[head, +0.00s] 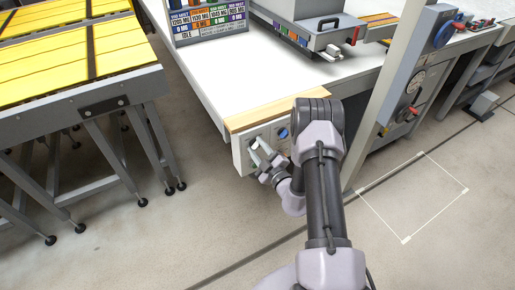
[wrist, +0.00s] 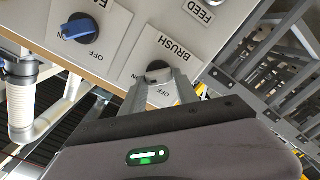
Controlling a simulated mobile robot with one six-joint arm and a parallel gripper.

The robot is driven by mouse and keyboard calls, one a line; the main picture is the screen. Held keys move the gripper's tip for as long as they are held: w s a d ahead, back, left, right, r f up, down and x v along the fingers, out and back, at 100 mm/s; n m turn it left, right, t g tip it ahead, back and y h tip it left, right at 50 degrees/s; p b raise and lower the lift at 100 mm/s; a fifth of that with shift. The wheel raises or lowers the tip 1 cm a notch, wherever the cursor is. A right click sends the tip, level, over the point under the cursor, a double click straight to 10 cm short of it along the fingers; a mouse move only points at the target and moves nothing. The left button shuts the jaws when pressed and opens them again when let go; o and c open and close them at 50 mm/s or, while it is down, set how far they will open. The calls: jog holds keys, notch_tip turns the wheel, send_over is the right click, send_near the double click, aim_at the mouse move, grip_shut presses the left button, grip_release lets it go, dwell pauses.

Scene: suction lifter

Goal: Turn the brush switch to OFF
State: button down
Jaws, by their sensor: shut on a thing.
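The brush switch (wrist: 158,67) is a small dark-and-pale knob on a white plate labelled BRUSH, which appears upside down in the wrist view. An OFF mark shows beside the knob. My gripper (wrist: 158,78) has its two grey fingers on either side of the knob and is shut on it. The fingers hide part of the knob, so I cannot tell which mark it points to. In the head view my gripper (head: 256,151) is at the front of the control panel (head: 239,158), and the brush switch is hidden there.
A blue knob (wrist: 79,27) with ON and OFF marks sits beside the brush switch. A FEED label (wrist: 198,12) is on the same panel. A yellow-topped table (head: 92,98) stands at left, with open floor between it and the panel.

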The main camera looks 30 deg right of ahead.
jog(key=shift+n, duration=0.3)
jog(key=n, duration=0.4)
jog(key=shift+a+f, duration=0.1)
jog(key=shift+f, duration=0.05)
jog(key=n, duration=0.4)
jog(key=shift+f+n, duration=0.15)
jog(key=shift+n, duration=0.15)
jog(key=n, duration=0.4)
jog(key=shift+f+b, duration=0.15)
jog(key=shift+b, duration=0.2)
jog(key=n, duration=0.4)
jog(key=shift+f+b, duration=0.1)
jog(key=shift+b, duration=0.25)
jog(key=shift+n, duration=0.5)
jog(key=c, duration=1)
grip_release()
jog(key=shift+o, duration=0.2)
